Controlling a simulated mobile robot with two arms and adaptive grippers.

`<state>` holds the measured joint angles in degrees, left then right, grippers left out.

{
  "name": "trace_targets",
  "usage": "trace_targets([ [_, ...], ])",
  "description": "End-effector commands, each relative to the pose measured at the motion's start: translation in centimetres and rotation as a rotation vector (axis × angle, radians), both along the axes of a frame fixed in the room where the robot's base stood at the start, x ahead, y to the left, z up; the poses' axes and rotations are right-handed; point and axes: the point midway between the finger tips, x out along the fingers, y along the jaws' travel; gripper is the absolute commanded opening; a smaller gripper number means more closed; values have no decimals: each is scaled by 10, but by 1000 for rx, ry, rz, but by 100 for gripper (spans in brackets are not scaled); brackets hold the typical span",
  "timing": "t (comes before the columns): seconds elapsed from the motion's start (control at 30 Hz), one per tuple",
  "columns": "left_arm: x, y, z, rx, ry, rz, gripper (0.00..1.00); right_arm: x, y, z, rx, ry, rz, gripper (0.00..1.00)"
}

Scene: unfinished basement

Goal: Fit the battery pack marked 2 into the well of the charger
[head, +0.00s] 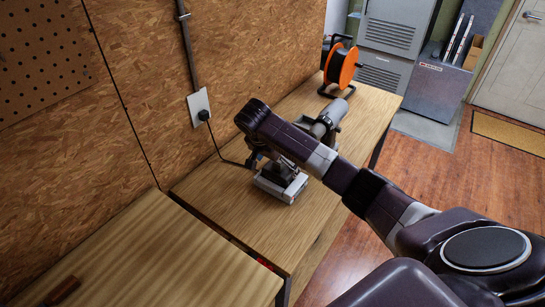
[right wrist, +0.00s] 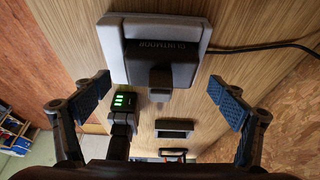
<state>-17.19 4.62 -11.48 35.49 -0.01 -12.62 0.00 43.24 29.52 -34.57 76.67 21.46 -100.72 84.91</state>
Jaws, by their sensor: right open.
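The charger (right wrist: 205,38) is a light grey block with a cable leaving its right side in the right wrist view. A dark block with raised lettering sits on it, with a smaller dark part toward me. I cannot tell whether this is a seated pack, and I read no 2. Beside it is a small dark pack with lit green bars (right wrist: 125,101). My right gripper (right wrist: 161,90) is open and empty, its fingers apart on either side of the dark block. In the head view the charger (head: 278,188) is partly hidden below my right arm. My left gripper is not in view.
The wooden bench (head: 250,215) has clear room in front of the charger. An orange cable reel (head: 341,66) stands at its far end. A wall outlet (head: 199,106) feeds the cable. More dark items (right wrist: 174,128) lie near the charger in the right wrist view.

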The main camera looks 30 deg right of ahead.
Motion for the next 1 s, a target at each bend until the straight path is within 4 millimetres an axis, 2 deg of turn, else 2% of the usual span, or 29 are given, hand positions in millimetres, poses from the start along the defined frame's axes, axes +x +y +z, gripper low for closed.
trace_targets([
  [0.3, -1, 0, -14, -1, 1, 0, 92, -9, 25, 62, 2, -4, 2, 89],
  [0.4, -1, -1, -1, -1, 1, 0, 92, -11, 29, 80, 0, -2, 1, 89],
  [0.57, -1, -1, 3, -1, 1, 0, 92, -13, 32, 86, 0, 0, 0, 89],
  [1.0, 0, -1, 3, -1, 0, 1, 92, -13, 33, 85, 0, 0, 0, 89],
])
